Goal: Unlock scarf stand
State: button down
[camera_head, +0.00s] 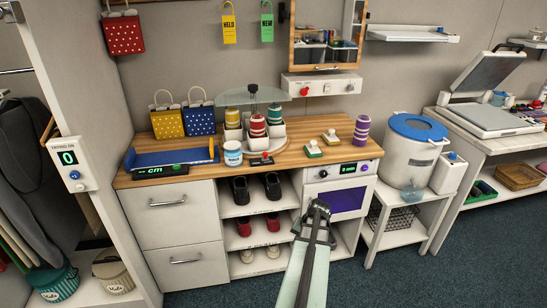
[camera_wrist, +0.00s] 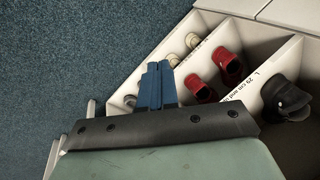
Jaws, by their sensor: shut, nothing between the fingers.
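What looks like the scarf stand (camera_head: 279,129) stands on the wooden counter in the head view.
Shoe shelves (camera_head: 255,211) and a small oven (camera_head: 341,190) are under the wooden counter (camera_head: 302,168). The floor (camera_wrist: 75,60) is clear.

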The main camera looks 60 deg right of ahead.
aim_at(265, 156)
jog(key=d+r+m+t+h, duration=0.2)
jog(key=d+r+t, duration=0.3)
jog(key=d+r, duration=0.8)
jog(key=w+r+t, duration=0.3)
jog(key=r, duration=0.4)
jog(key=w+r+t+y, duration=0.1)
jog(key=w+r+t, duration=0.2)
jog(key=r, duration=0.4)
jog(key=shift+w+d+r+m+t, duration=0.2)
jog(key=shift+d+r+m+t, duration=0.1)
jog(key=shift+t, duration=0.2)
jog(key=w+f, duration=0.1)
jog(key=w, duration=0.8)
jog(key=w+f, duration=0.1)
jog(key=w, duration=0.3)
jog(key=shift+w+f, duration=0.35)
jog(key=shift+w, duration=0.05)
